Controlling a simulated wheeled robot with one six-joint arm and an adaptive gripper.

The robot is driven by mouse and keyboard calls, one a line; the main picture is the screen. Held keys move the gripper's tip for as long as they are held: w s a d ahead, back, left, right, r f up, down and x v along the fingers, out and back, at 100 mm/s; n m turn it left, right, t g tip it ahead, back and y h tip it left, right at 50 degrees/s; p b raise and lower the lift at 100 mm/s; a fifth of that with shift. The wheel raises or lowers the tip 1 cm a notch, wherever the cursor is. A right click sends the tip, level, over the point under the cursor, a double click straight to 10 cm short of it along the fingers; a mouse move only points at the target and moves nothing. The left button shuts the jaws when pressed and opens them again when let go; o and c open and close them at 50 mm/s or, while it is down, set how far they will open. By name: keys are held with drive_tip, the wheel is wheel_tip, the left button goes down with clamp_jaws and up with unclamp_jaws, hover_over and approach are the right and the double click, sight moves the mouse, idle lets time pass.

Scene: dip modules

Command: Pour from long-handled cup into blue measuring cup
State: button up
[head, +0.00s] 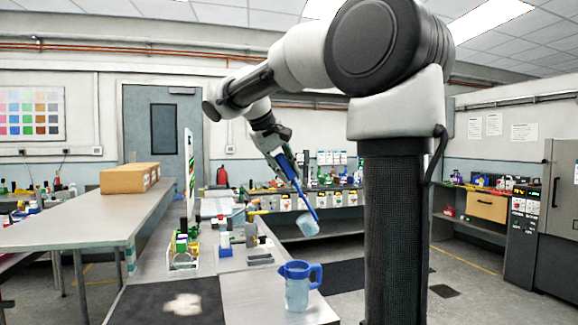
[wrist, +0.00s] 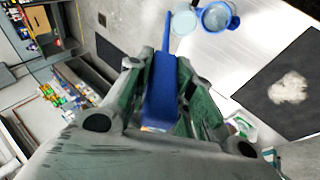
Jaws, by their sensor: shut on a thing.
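My gripper (head: 280,155) is shut on the blue handle of the long-handled cup (head: 309,226). The handle slants down to the right, and the pale translucent cup hangs tilted at its low end, in the air. The blue measuring cup (head: 297,292), a clear bluish jug with a blue rim and handle, stands upright on the bench below the held cup. In the wrist view my gripper (wrist: 164,68) holds the handle, with the round long-handled cup (wrist: 183,23) beside the measuring cup (wrist: 215,18). I cannot tell what is in the held cup.
A dark mat (head: 135,303) with a pale patch (head: 184,304) lies left of the jug. Bottles in a tray (head: 183,262) and small blocks (head: 258,257) stand farther back. A raised shelf (head: 70,225) bears cardboard boxes (head: 128,179). The bench edge is close right of the jug.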

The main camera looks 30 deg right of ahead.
drive_tip(key=shift+w+a+f+h, duration=0.15)
drive_tip(key=shift+a+f+h, duration=0.2)
drive_tip(key=shift+a+f, duration=0.3)
drive_tip(key=shift+w+a+f+h, duration=0.15)
drive_tip(key=shift+a+f+h, duration=0.25)
drive_tip(key=shift+f, duration=0.3)
drive_tip(key=shift+f, duration=0.1)
idle(0.6)
drive_tip(key=shift+w+a+f+n+g+h, duration=0.15)
drive_tip(key=shift+a+f+h, duration=0.3)
drive_tip(key=shift+f, duration=0.25)
drive_tip(key=shift+w+a+f+n+g+h, duration=0.1)
drive_tip(key=shift+a+f+h, duration=0.3)
drive_tip(key=shift+f, duration=0.3)
drive_tip(key=shift+w+a+f+n+g+h, duration=0.15)
drive_tip(key=shift+a+f+h, duration=0.15)
drive_tip(key=shift+a+f, duration=0.3)
drive_tip(key=shift+f, duration=0.25)
drive_tip(key=shift+w+a+f+h, duration=0.1)
drive_tip(key=shift+a+f+h, duration=0.25)
drive_tip(key=shift+f, duration=0.25)
drive_tip(key=shift+w+a+f+h, duration=0.1)
drive_tip(key=shift+a+f+h, duration=0.3)
drive_tip(key=shift+f, duration=0.2)
drive_tip(key=shift+w+a+f+h, duration=0.1)
drive_tip(key=shift+a+f+h, duration=0.25)
drive_tip(key=shift+f, duration=0.25)
drive_tip(key=shift+f, duration=0.15)
idle(0.4)
